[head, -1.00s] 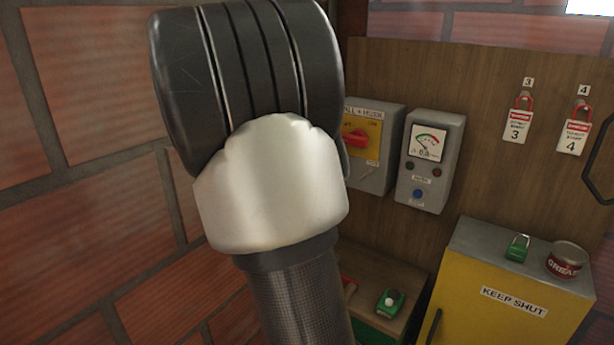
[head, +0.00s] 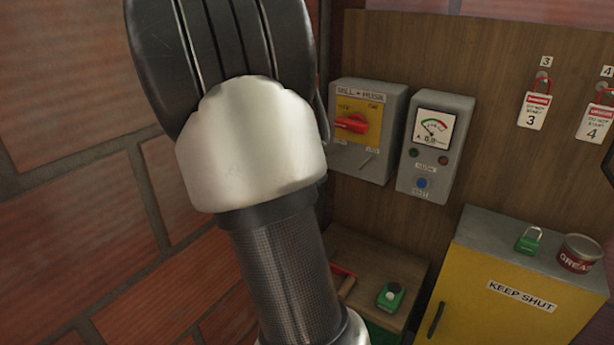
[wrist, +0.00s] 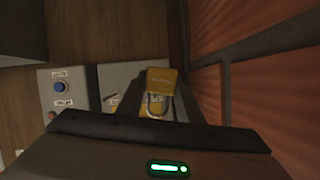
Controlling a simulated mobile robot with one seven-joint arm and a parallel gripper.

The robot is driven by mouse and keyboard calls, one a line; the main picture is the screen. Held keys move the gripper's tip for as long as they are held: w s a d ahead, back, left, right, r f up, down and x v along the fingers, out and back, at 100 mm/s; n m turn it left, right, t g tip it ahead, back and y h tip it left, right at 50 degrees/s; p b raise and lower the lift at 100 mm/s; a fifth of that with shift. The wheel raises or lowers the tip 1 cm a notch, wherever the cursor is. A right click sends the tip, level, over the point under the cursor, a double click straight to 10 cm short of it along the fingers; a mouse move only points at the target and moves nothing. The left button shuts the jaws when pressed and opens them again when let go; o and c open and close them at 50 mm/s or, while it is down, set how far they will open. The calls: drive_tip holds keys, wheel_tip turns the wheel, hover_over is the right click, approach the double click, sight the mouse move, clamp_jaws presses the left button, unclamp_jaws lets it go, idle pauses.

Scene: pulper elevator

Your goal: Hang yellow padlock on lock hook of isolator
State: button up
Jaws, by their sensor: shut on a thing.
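The yellow padlock (wrist: 161,82) is between the fingers of my gripper (wrist: 158,85) in the wrist view, its shackle pointing down in the picture. My gripper is shut on it. The isolator (head: 366,130) is a grey box on the wooden board, with a yellow plate and a red rotary handle (head: 352,123). A small pale peg, perhaps the lock hook (head: 367,159), shows low on its front. In the wrist view the isolator (wrist: 117,76) lies behind the padlock and fingers, partly hidden. Whether padlock and isolator touch cannot be told. My arm hides the gripper in the head view.
A grey meter box (head: 436,143) stands right of the isolator. Tags 3 (head: 534,110) and 4 (head: 596,122) hang further right. A brick wall (head: 70,235) is close on the left.

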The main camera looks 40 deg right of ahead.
drive_tip(key=r+x, duration=0.1)
drive_tip(key=x, duration=0.6)
drive_tip(key=shift+s+d, duration=0.15)
drive_tip(key=shift+d, duration=0.2)
drive_tip(key=shift+r, duration=0.1)
idle(0.3)
idle(0.5)
drive_tip(key=o, duration=1.2)
drive_tip(key=v, duration=1.7)
drive_tip(key=shift+s+a, duration=0.1)
drive_tip(key=shift+a, duration=0.15)
